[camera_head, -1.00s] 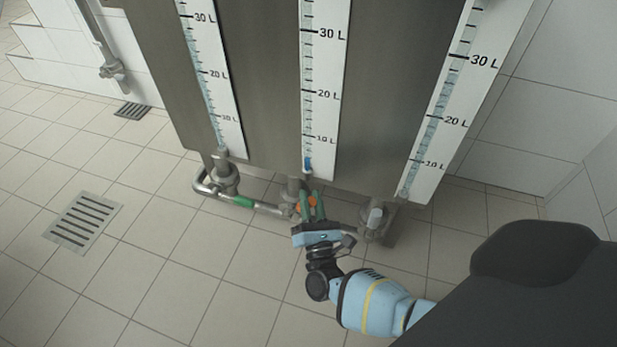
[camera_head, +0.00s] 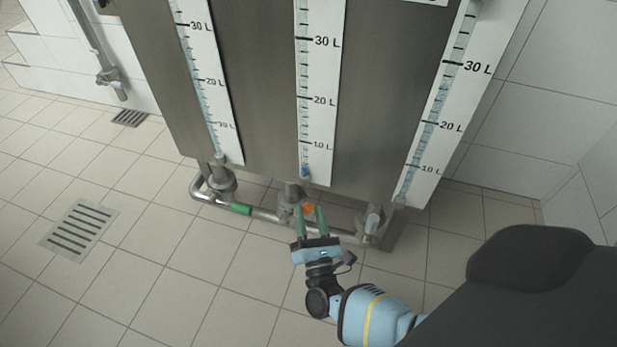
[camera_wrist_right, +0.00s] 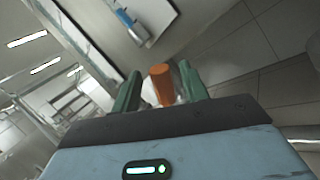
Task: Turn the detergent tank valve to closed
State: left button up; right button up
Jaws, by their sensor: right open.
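The steel tank (camera_head: 255,100) with three level scales stands ahead, with a pipe and valves under it. The middle valve (camera_head: 291,207) has an orange handle (camera_head: 309,208), which also shows in the right wrist view (camera_wrist_right: 162,84). My right gripper (camera_head: 308,216) is open just in front of this handle. In the right wrist view its green fingers (camera_wrist_right: 157,88) are apart, with the orange handle visible between them and clear space on both sides. Whether they touch it cannot be told. My left gripper is not in view.
A left valve (camera_head: 222,181) and a right valve (camera_head: 370,218) sit on the same pipe, which has a green band (camera_head: 240,208). A floor drain (camera_head: 80,229) lies at the left. The tiled floor in front is clear. A white wall stands at the right.

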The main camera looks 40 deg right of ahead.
jog(key=shift+p+v, duration=0.3)
jog(key=shift+v, duration=2.45)
